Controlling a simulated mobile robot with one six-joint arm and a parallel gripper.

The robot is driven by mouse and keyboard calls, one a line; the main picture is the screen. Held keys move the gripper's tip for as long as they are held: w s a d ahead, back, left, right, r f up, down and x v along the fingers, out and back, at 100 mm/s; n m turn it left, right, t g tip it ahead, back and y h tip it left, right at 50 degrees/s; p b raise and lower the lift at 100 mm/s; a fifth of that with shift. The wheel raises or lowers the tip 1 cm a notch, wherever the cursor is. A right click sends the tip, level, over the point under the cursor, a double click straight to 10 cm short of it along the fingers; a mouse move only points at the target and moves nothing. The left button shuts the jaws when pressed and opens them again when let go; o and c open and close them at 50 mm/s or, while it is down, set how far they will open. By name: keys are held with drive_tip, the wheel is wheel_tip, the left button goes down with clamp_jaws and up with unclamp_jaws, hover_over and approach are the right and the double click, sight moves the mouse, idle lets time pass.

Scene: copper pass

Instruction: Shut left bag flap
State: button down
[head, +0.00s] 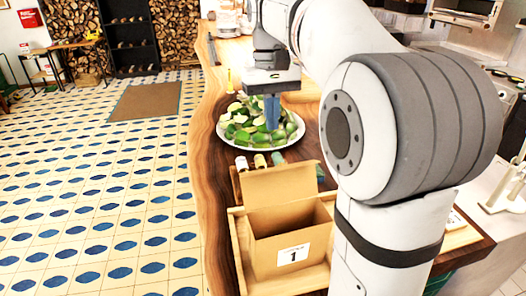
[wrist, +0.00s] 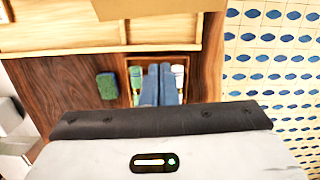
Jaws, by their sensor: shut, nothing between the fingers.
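A brown cardboard bag (head: 285,245) with a white label reading 1 sits in a wooden tray (head: 243,258) in the head view. Its flap (head: 280,186) stands up at the far side, and the bag's top is open. In the wrist view a piece of brown cardboard (wrist: 150,8) shows at the top edge. My gripper (head: 272,118) is beyond the bag, pointing down in front of the plate of limes in the picture. Its blue fingers also show in the wrist view (wrist: 158,85); they are shut and empty. My arm may hide another bag at the right.
A white plate (head: 290,139) of green limes stands on the wooden counter (head: 207,150). Small bottles (head: 260,162) lie between plate and bag. A green sponge (wrist: 107,86) lies beside the bottle box (wrist: 194,76) in the wrist view. The tiled floor is left of the counter.

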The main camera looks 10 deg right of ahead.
sight(283, 186)
drive_tip(key=s+f+p, duration=0.2)
drive_tip(key=s+f, duration=0.2)
drive_tip(key=f, duration=0.4)
drive_tip(key=shift+s+d, duration=0.15)
drive_tip(key=shift+s, duration=0.1)
